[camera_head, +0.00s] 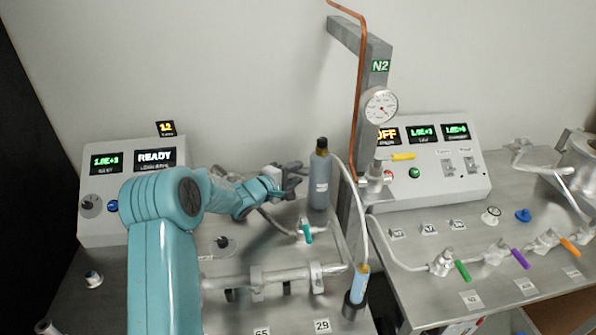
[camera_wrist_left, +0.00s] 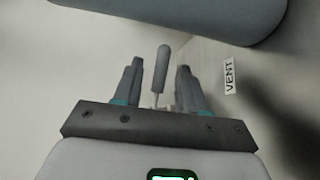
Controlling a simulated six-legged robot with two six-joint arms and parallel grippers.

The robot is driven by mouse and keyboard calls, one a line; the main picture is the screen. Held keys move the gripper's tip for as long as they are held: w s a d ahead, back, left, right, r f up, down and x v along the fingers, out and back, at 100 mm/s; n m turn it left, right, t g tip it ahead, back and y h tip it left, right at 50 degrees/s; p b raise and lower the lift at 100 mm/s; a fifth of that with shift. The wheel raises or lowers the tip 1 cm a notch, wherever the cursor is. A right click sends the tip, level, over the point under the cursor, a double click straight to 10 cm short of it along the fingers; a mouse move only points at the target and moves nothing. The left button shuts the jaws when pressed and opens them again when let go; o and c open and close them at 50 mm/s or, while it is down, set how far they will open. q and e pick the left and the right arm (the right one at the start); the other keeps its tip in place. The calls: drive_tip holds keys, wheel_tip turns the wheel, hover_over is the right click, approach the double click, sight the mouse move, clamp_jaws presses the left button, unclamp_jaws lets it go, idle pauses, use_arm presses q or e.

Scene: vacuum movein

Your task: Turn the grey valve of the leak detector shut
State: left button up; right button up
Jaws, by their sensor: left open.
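The leak detector console (camera_head: 140,181) stands at the left in the head view, with a lit READY screen. My left gripper (camera_head: 292,173) is in the air to its right, close beside a grey bottle (camera_head: 319,186). In the left wrist view a grey handle (camera_wrist_left: 162,70), seemingly that of the grey valve, stands upright on a thin stem between the two fingers of my left gripper (camera_wrist_left: 160,84). The fingers are open, with a gap on each side of the handle. In the head view I cannot make out this handle at the gripper. My right gripper is not in view.
In the left wrist view a big grey rounded body (camera_wrist_left: 185,18) crosses the top, and a VENT label (camera_wrist_left: 229,77) lies right of the fingers. A teal-handled valve (camera_head: 308,234) and metal piping (camera_head: 280,276) lie below the gripper. A copper tube (camera_head: 360,90) rises behind.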

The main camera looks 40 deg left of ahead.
use_arm(q)
drive_tip(key=shift+w+f, duration=0.2)
drive_tip(key=shift+w, duration=0.8)
drive_tip(key=shift+s, duration=0.1)
drive_tip(key=shift+c, duration=1.3)
clamp_jaws()
drive_tip(key=h+p, duration=0.1)
drive_tip(key=p, duration=0.1)
drive_tip(key=r+m+p, duration=0.1)
drive_tip(key=shift+s+h+p, duration=0.2)
drive_tip(key=shift+h+p, duration=0.15)
drive_tip(key=shift+h, duration=0.05)
drive_tip(key=shift+s+f+m+p, duration=0.1)
drive_tip(key=shift+f+m+p, duration=0.2)
drive_tip(key=shift+p, duration=0.1)
drive_tip(key=shift+d+f, duration=0.1)
drive_tip(key=shift+d, duration=0.05)
